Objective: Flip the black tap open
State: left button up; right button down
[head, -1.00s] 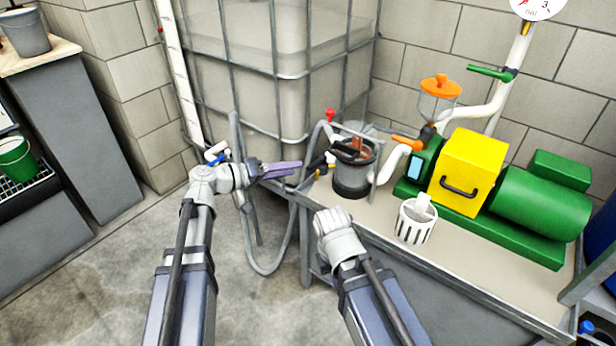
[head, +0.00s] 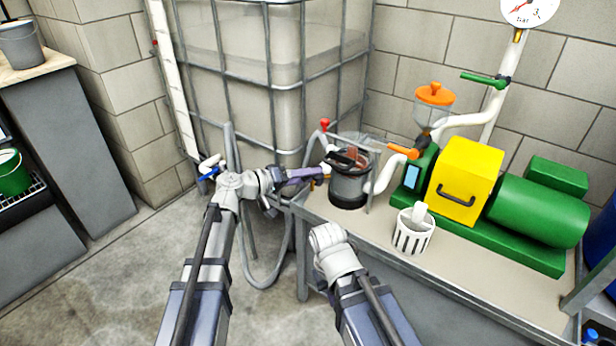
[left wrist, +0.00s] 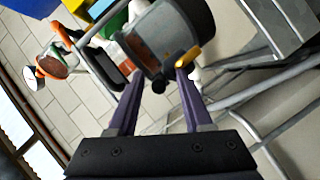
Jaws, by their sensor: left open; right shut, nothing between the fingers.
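A black lever (head: 348,157) shows at the top front of the grey filter housing (head: 349,188) in the head view. A long black handle (left wrist: 104,68) lies beside the left fingertip in the left wrist view; I cannot tell whether it is the tap's. A small dark round part (left wrist: 158,86) is seen between the fingers. My left gripper (head: 322,172) is open at the left of the housing, its purple fingers pointing at it. Contact cannot be told, and the fingers hide part of the fittings there. My right gripper (head: 325,236) is shut and empty, near the bench's front edge.
A caged tank (head: 245,90) stands behind. A grey hose (head: 268,284) hangs left of the bench.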

pick_arm(q)
grip_shut()
dwell(0.3)
jog(key=shift+s+d+n+t+y, duration=0.15)
jog(key=shift+s+n+t+y, duration=0.15)
jog(key=shift+n, duration=0.1)
jog(key=shift+w+t, duration=0.1)
jog(key=shift+t, duration=0.3)
grip_release()
